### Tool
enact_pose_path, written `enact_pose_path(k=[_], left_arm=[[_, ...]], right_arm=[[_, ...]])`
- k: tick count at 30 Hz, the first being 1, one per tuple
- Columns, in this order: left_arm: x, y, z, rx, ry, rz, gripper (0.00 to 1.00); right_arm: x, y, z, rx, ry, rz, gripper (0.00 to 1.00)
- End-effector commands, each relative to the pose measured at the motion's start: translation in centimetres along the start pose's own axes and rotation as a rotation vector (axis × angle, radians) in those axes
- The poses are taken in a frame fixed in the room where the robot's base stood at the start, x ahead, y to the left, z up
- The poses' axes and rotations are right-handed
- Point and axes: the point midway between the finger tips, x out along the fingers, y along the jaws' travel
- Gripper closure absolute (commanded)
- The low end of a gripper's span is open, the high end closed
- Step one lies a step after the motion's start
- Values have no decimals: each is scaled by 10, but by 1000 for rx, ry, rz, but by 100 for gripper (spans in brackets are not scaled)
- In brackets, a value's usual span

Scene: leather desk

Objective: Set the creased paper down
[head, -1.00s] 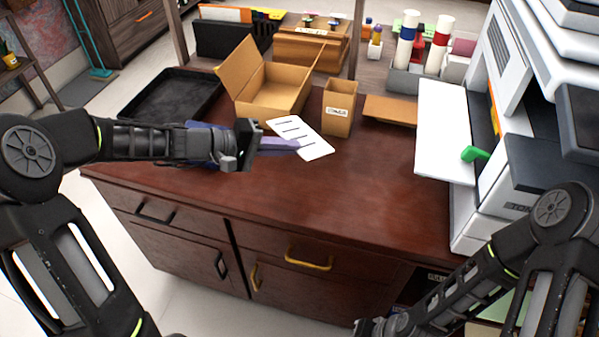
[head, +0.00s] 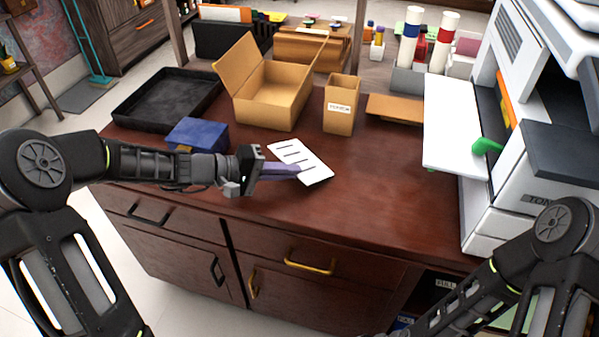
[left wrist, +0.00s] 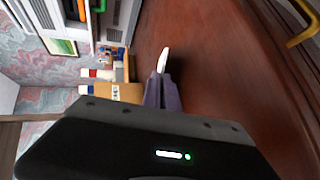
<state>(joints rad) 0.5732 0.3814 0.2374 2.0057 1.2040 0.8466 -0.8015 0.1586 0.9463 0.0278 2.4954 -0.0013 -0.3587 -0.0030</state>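The creased paper (head: 307,160) is a white sheet with dark lines, over the middle of the desk in front of the small cardboard box. My left gripper (head: 284,169) has its purple fingers shut on the sheet's near left edge. In the left wrist view the fingers (left wrist: 163,92) are together, with the paper (left wrist: 163,60) seen nearly edge-on at their tips. The sheet looks tilted and held just over the desk; I cannot tell whether any edge touches. My right arm enters at lower right, its gripper out of the frame.
The brown desk top (head: 370,200) is clear to the right of the paper. A blue box (head: 197,134) sits behind my left arm. A black tray (head: 150,112), an open carton (head: 268,100) and a small box (head: 340,118) stand behind. A white printer (head: 500,205) is at right.

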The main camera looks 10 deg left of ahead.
Motion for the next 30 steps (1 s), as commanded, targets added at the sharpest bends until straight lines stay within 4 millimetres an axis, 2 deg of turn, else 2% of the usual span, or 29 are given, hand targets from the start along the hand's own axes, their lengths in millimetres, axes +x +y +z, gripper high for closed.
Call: enact_pose_path(k=[3,4,9,17,23,30], left_arm=[[0,1,0,0,0,0,100],[0,0,0,0,0,0,94],[0,0,0,0,0,0,82],[-2,1,0,0,0,0,82],[-18,2,-1,1,3,0,82],[-50,2,-1,0,3,0,82]], right_arm=[[0,0,0,0,0,0,100],[0,0,0,0,0,0,100],[0,0,0,0,0,0,100],[-1,0,0,0,0,0,100],[-4,-2,0,0,0,0,100],[-10,-4,0,0,0,0,100]])
